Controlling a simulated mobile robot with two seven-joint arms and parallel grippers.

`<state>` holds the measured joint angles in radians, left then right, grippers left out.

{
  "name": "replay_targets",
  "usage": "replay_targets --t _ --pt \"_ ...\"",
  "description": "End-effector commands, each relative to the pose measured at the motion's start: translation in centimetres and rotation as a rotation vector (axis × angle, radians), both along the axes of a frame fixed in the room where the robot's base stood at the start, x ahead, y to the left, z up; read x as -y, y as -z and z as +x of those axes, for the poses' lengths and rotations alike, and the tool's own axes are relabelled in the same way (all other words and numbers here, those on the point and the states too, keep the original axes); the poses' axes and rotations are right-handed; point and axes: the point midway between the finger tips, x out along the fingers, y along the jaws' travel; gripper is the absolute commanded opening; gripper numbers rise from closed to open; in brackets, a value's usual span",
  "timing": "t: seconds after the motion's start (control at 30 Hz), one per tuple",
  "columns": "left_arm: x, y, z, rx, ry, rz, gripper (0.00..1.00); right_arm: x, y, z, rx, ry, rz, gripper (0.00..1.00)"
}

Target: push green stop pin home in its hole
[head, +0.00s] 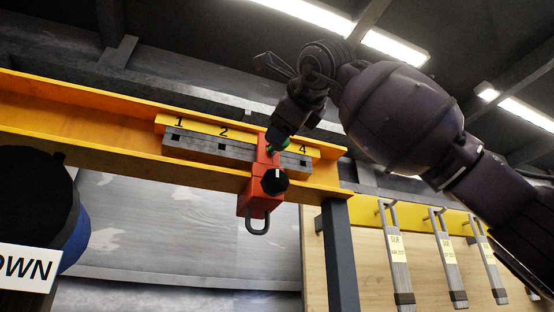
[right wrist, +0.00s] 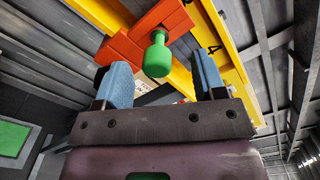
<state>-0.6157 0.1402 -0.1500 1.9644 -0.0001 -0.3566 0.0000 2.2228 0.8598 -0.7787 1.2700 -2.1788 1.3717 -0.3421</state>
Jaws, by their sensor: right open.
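The green stop pin (right wrist: 157,56) has a rounded head and a narrower neck. In the right wrist view it stands out from the red trolley block (right wrist: 128,44). In the head view only a little green (head: 284,148) shows beside the red trolley (head: 262,187), near the number 4 on the beam. My right gripper (right wrist: 160,66) is open, with its blue fingers on either side of the pin in the picture. I see no clear contact with the pin. In the head view the right gripper (head: 281,135) hides part of the pin. My left gripper is not in view.
The trolley has a black knob (head: 274,181) and a hanging hook (head: 257,222). Labelled grey straps (head: 396,262) hang at right. A dark round object with a sign (head: 25,268) is at lower left.

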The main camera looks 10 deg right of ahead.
Motion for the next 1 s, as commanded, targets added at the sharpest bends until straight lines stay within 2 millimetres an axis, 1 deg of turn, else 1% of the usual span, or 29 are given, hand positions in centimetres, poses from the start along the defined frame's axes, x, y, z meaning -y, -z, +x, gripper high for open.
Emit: replay_targets --t 0.03,0.2,0.3,0.4,0.57,1.0 --pt "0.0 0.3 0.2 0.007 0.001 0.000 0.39 0.2 0.2 -1.1 0.005 -0.001 -0.001 0.64" --pt "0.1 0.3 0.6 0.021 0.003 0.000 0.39 0.7 0.2 -3.8 0.003 -0.001 -0.001 0.64" --pt "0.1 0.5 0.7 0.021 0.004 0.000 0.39 1.0 0.1 -4.9 0.002 0.000 -0.001 0.64" --pt "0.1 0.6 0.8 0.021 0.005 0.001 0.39 1.1 0.1 -5.6 0.001 0.001 -0.001 0.64" --pt "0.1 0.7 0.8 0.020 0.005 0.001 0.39 1.2 0.0 -6.0 0.001 -0.001 -0.001 0.64" --pt "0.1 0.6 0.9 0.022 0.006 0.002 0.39 1.2 0.0 -5.9 0.000 0.000 -0.001 0.64"
